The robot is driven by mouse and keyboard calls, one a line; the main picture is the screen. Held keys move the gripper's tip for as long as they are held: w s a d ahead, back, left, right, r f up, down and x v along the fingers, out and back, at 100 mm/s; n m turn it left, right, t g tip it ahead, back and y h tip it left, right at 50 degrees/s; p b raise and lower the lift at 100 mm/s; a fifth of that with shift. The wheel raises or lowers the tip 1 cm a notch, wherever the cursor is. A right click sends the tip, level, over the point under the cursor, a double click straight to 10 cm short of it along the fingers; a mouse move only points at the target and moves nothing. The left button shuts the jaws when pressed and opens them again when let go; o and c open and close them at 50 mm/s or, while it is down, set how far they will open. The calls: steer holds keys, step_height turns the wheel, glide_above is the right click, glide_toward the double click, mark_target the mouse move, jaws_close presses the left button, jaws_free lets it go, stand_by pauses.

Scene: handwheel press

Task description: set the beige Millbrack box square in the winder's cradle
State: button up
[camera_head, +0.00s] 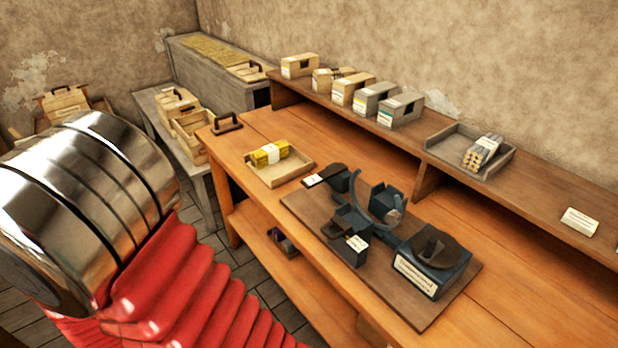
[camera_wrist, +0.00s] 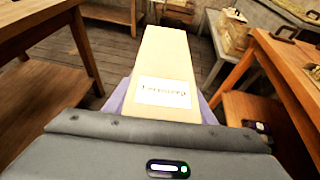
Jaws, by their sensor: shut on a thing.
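My gripper (camera_wrist: 163,104) is shut on a long beige box (camera_wrist: 165,58) in the wrist view, with lilac finger pads against its two sides. The box carries a white label with small print; it looks like "Fernsberg", but I cannot read it surely. The gripper and held box are not visible in the head view. The dark blue winder (camera_head: 432,262) stands on a brown board on the bench. Its curved cradle-like part (camera_head: 378,212) sits near the board's middle, and I see no box in it. The held box is apart from the winder.
Several beige and grey boxes (camera_head: 354,89) stand on the back shelf, beside a grey tray (camera_head: 440,142) of tubes. A wooden tray (camera_head: 285,175) with a yellow pack lies left of the winder. The bench (camera_head: 515,237) is clear to the right.

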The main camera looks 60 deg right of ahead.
steer(key=shift+d, duration=0.3)
steer(key=s+d+r+m+g+h, duration=0.2)
steer(key=s+d+m+h, duration=0.1)
steer(key=d, duration=0.9)
steer(key=s+d+r+m+g+h, duration=0.2)
steer(key=s+d+m+h, duration=0.15)
steer(key=d, duration=0.75)
steer(key=s+d+r+m+g+h, duration=0.2)
steer(key=s+d+m+g, duration=0.15)
steer(key=d, duration=0.85)
steer(key=s+d+r+m+g, duration=0.1)
steer(key=s+d+m+g, duration=0.2)
steer(key=s+d, duration=0.3)
steer(key=s+d+r+m+g, duration=0.1)
steer(key=s+d+m+g, duration=0.2)
steer(key=s+d, duration=0.4)
steer(key=s+d+r+m+g, duration=0.2)
steer(key=s+d, duration=0.5)
steer(key=s, duration=1.2)
steer(key=m+g, duration=0.1)
steer(key=g, duration=0.1)
steer(key=shift+s+g, duration=0.35)
steer(key=shift+f+h, duration=0.1)
steer(key=shift+h, duration=0.15)
steer(key=shift+f, duration=3)
